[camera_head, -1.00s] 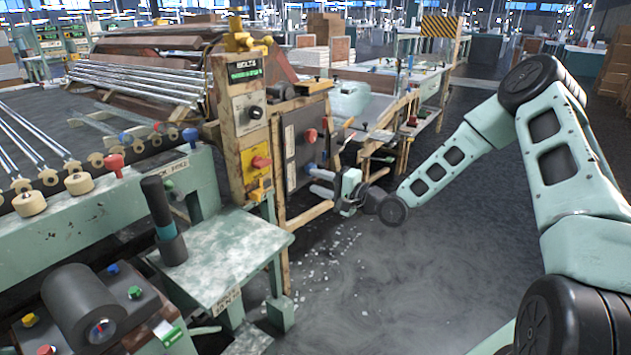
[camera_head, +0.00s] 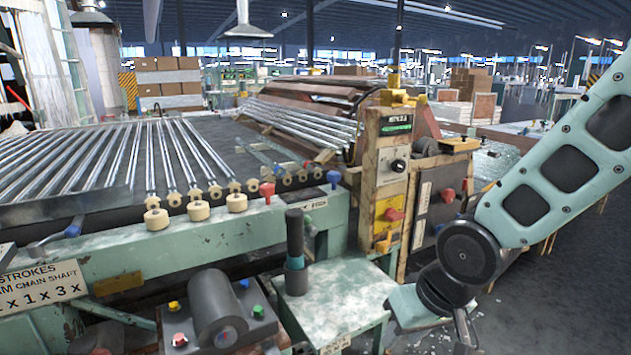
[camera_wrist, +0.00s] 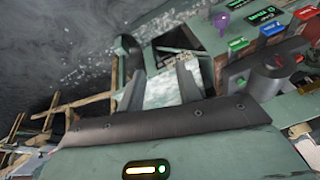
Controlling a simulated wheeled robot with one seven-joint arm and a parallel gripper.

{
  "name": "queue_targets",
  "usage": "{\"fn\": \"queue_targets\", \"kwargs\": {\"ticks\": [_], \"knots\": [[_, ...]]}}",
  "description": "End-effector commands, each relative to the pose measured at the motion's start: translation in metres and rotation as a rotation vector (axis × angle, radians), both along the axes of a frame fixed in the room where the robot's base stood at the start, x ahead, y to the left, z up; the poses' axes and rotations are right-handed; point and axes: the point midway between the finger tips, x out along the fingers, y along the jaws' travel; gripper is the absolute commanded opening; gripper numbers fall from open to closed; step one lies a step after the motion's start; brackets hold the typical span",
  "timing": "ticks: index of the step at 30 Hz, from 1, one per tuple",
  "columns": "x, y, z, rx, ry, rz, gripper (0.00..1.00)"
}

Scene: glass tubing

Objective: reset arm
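My gripper (camera_wrist: 156,66) shows in the wrist view with its two fingers spread apart. Nothing is held between them. A worn pale work surface and a teal machine part lie beyond the fingers. In the head view my arm comes in from the right edge and bends down at a dark round joint toward the bottom. The gripper end is hard to make out there.
A small worn table (camera_head: 345,300) with a dark upright cylinder (camera_head: 296,252) stands before the wooden control panel (camera_head: 392,165). Glass tubes (camera_head: 150,160) lie on the bed at left. A motor box (camera_head: 218,310) is at the bottom. Open floor (camera_head: 560,300) lies at right.

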Motion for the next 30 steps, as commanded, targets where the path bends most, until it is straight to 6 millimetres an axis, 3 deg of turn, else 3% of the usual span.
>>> {"fn": "queue_targets", "kwargs": {"ticks": [3,13,15,30], "knots": [[-0.053,0.004,0.017,-0.098,0.053,0.128,0.35],[-0.167,-0.004,0.047,-0.218,0.204,0.405,0.35],[-0.162,-0.004,0.068,-0.216,0.206,0.391,0.35],[-0.161,-0.004,0.168,-0.216,0.205,0.385,0.35]]}}
